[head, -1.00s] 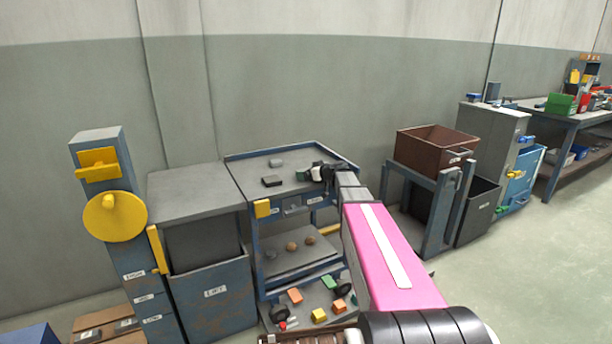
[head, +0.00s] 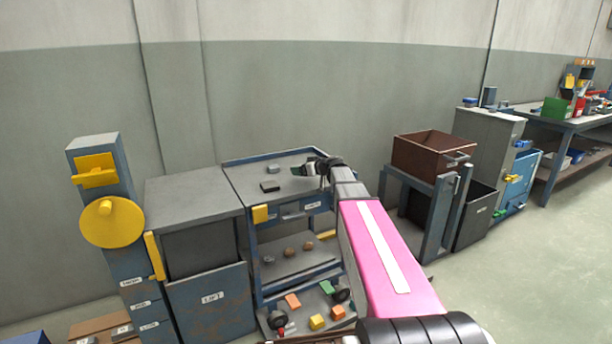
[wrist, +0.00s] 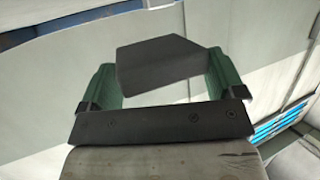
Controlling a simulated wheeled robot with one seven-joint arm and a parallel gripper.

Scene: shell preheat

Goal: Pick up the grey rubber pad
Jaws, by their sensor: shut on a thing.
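My gripper (head: 306,170) is above the right part of the blue cart's top. In the wrist view its two green fingers (wrist: 158,75) are shut on a dark grey, angular, flat-faced piece, which I take for the grey rubber pad (wrist: 158,62). The pad sits between the fingertips, with its far end sticking out past them. In the head view the pad is too small and too covered by my gripper to make out clearly.
The blue cart's top (head: 240,184) also bears a dark block (head: 270,186) and a lighter grey block (head: 273,169), left of my gripper. Its lower shelves hold small pieces. A grey lift cabinet (head: 210,300) stands left, a brown bin (head: 425,155) right.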

